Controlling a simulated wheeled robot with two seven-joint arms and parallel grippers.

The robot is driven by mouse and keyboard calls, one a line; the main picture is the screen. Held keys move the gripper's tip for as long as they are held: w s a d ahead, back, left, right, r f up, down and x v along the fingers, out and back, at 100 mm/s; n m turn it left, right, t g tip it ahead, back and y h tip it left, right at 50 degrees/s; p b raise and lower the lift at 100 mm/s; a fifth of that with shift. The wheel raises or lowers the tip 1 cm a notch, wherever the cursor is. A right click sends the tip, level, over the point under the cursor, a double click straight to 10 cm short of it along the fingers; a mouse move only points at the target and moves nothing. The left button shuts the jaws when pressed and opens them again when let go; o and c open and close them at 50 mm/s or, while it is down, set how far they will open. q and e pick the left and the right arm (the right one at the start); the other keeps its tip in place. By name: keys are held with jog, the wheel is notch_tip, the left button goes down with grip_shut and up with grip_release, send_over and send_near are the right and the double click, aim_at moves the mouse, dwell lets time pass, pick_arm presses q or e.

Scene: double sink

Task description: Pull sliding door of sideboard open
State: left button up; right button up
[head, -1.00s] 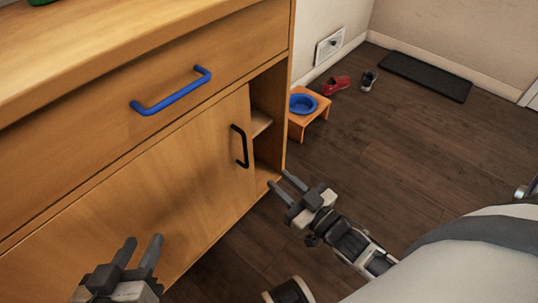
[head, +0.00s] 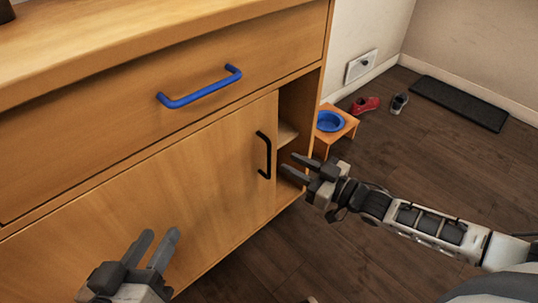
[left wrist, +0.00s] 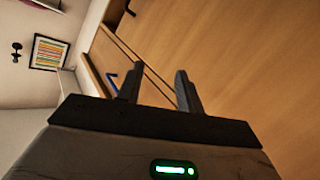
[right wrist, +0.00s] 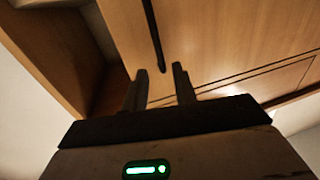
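The wooden sideboard has a sliding door (head: 150,205) with a black upright handle (head: 264,155) near its right edge. The door stands partly open, with a narrow gap and a shelf (head: 287,133) showing at its right. My right gripper (head: 291,166) is open and empty, just right of the handle and in front of the gap. In the right wrist view the handle (right wrist: 153,35) lies just beyond the fingertips, apart from them. My left gripper (head: 160,240) is open and empty in front of the door's lower part; its fingers also show in the left wrist view (left wrist: 157,80).
A drawer with a blue handle (head: 200,88) is above the door. A small orange stand (head: 343,130) with a blue bowl (head: 330,120) is right of the sideboard. Red (head: 365,105) and dark (head: 400,103) shoes and a black mat (head: 460,102) lie farther back.

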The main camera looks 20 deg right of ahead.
pick_arm(q)
jog(key=shift+w+d+r+n+t+h+b, duration=0.1)
jog(key=shift+d+r+n+t+h+b, duration=0.15)
jog(key=shift+r+b, duration=0.25)
jog(key=shift+w+d+r+n+t+h+b, duration=0.15)
jog(key=shift+r+n+h+b, duration=0.15)
jog(key=shift+b, duration=0.25)
pick_arm(e)
jog(key=shift+x, duration=4)
jog(key=shift+c, duration=0.3)
pick_arm(q)
jog(key=shift+s, duration=0.1)
pick_arm(e)
grip_shut()
